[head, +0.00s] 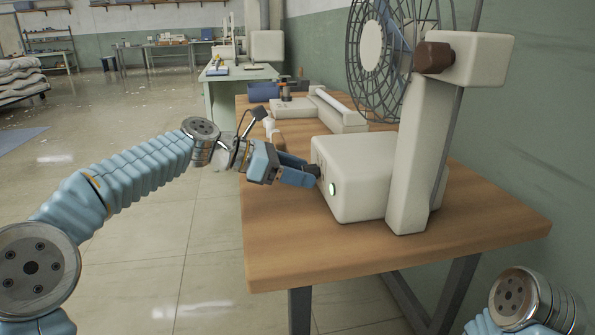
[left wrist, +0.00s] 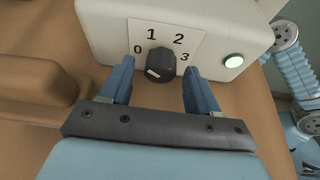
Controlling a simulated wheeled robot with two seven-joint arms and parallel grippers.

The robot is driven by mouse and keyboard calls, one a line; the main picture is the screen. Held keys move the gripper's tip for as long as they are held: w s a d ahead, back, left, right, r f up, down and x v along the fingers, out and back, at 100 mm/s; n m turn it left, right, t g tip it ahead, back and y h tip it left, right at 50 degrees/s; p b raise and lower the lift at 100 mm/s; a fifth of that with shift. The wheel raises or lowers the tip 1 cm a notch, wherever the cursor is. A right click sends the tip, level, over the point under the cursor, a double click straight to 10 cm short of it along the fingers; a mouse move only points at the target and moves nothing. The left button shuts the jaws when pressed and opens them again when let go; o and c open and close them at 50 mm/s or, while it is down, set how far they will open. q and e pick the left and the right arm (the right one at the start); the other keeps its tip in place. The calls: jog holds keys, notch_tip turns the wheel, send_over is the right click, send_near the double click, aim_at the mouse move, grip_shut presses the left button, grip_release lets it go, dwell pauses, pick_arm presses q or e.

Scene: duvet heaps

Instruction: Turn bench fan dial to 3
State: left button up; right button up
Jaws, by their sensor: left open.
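The bench fan (head: 365,170) stands on the wooden table, with its cream base box facing my left arm. Its dark dial (left wrist: 160,65) shows in the left wrist view on a white plate (left wrist: 190,40) marked 0, 1, 2 and 3. A pale mark on the dial's face sits at its lower left; I cannot tell exactly which number it indicates. My left gripper (head: 314,175) is open at the dial. In the wrist view its blue fingers (left wrist: 158,68) stand either side of the dial, with visible gaps. My right gripper is out of view.
A round pale-green button (left wrist: 234,61) is right of the dial. The fan's wire cage (head: 390,50) rises above the base. Tools and a blue box (head: 263,92) lie toward the back of the wooden table (head: 300,255). The table's front is clear.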

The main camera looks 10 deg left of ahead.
pick_arm(q)
jog(key=c, duration=1)
jog(key=shift+c, duration=0.2)
jog(key=m+t+b, duration=0.2)
jog(key=m+b, duration=0.1)
jog(key=shift+s+f+y, duration=0.15)
jog(key=shift+f+y, duration=0.05)
jog(key=shift+y, duration=0.1)
jog(key=shift+r+m+t+b, duration=0.1)
jog(key=shift+m+t+b, duration=0.5)
jog(key=shift+m+b, duration=0.45)
